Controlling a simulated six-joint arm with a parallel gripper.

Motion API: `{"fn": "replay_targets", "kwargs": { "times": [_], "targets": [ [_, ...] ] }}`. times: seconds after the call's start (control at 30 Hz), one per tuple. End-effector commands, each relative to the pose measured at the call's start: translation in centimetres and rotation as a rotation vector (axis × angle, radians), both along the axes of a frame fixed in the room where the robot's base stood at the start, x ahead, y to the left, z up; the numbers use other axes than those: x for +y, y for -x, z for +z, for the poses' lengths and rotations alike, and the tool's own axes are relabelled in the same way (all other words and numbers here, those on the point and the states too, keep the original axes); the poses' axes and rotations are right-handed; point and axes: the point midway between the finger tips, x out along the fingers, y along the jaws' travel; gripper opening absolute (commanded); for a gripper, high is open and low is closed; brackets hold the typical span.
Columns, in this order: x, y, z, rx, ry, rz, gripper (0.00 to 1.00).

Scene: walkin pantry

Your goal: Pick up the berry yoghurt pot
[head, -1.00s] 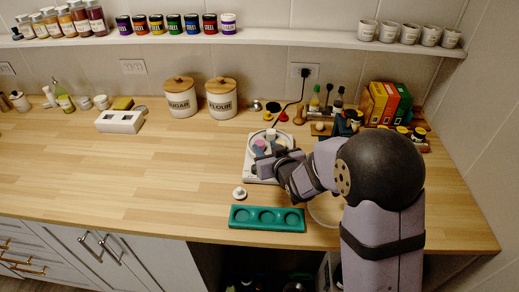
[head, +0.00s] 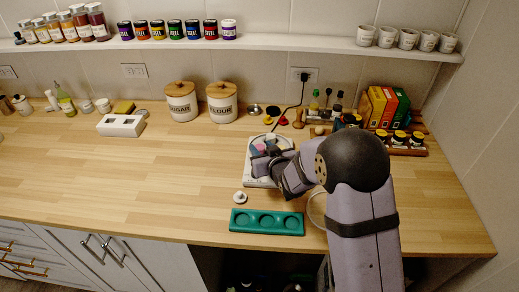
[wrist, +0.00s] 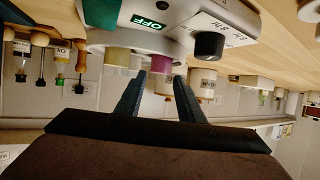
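A white yoghurt maker (head: 252,181) stands on the counter with several small pots in it. It also shows upside down in the wrist view (wrist: 230,22), with an "OFF" display. A purple-pink pot (wrist: 160,66), which looks like the berry one, lies beyond and between my fingertips in the wrist view.
A teal tray (head: 267,233) with three round hollows lies in front, with a small white lidded item (head: 239,197) nearby. Sugar (head: 181,102) and flour (head: 222,103) canisters stand behind. Boxes (head: 387,105) and jars are at the right. The counter's left middle is clear.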

Motion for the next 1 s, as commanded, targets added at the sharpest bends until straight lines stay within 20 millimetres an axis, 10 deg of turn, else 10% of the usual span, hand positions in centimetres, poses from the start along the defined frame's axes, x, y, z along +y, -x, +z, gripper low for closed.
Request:
{"fn": "replay_targets", "kwargs": {
  "times": [0.63, 0.77, 1.0],
  "targets": [
    [1.1, -2.7, -1.2, 0.000, 0.000, 0.000, 0.35],
    [1.1, -2.7, -1.2, 0.000, 0.000, 0.000, 0.07],
    [1.1, -2.7, -1.1, -0.001, 0.000, 0.000, 0.07]
  ]
}}
